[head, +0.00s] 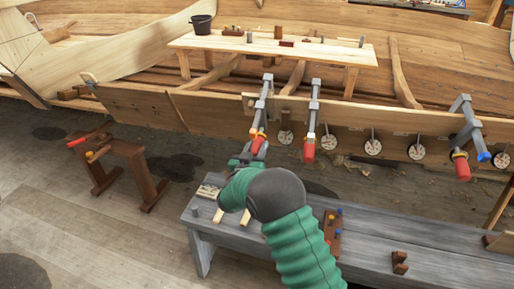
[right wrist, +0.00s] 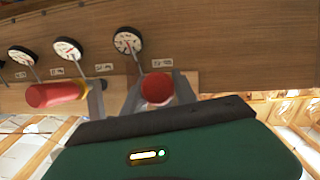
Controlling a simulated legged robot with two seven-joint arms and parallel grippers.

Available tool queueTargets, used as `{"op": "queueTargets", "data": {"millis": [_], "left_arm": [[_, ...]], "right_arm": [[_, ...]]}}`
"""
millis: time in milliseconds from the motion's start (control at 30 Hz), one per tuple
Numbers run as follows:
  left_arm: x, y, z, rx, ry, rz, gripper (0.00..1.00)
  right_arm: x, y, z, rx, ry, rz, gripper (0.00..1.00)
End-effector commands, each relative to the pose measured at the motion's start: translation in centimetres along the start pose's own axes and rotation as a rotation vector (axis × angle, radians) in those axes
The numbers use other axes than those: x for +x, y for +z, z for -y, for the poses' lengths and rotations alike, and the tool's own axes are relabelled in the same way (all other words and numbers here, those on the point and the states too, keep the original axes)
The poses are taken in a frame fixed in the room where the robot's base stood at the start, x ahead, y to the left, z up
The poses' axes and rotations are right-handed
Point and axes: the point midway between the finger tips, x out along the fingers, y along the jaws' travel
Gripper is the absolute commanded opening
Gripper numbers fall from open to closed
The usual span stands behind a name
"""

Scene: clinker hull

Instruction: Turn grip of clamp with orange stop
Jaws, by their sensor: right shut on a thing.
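Several bar clamps with red grips hang on the hull's plank edge. My right gripper (head: 254,154) reaches up to the left clamp (head: 265,93) of the close pair and is shut around its red grip (right wrist: 157,88). That grip shows end-on in the right wrist view, between grey fingers. The neighbouring clamp (head: 314,100) has a free red grip (head: 309,152). A third clamp (head: 465,118), far right, has a blue stop (head: 484,156). My left gripper is not in view.
Several round dials (head: 373,146) hang below the plank. A grey bench (head: 400,258) with small pegged blocks stands under my arm. A brown trestle (head: 128,158) with red and orange parts stands left. A plank table (head: 300,48) with a black bucket (head: 201,24) is behind.

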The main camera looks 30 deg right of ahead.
Motion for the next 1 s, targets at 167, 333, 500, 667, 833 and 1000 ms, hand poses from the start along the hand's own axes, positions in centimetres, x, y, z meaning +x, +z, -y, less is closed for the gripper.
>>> {"op": "queueTargets", "data": {"millis": [167, 333, 500, 667, 833, 1000], "left_arm": [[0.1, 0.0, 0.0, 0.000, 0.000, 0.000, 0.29], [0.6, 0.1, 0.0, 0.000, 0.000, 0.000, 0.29], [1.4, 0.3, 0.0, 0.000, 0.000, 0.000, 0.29], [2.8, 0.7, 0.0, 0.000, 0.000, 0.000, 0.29], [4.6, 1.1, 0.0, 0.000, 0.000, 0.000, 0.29], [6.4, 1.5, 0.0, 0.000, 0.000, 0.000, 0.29]], "right_arm": [[0.0, 0.1, 0.1, 0.014, -0.008, 0.001, 0.00], [0.0, 0.1, 0.1, 0.067, -0.033, 0.001, 0.00], [-0.1, 0.3, 0.1, 0.167, -0.078, 0.001, 0.00], [0.0, 0.5, 0.0, 0.289, -0.131, 0.002, 0.00], [0.0, 0.7, 0.0, 0.423, -0.189, 0.002, 0.00], [0.0, 0.7, 0.0, 0.539, -0.242, 0.001, 0.00]]}}
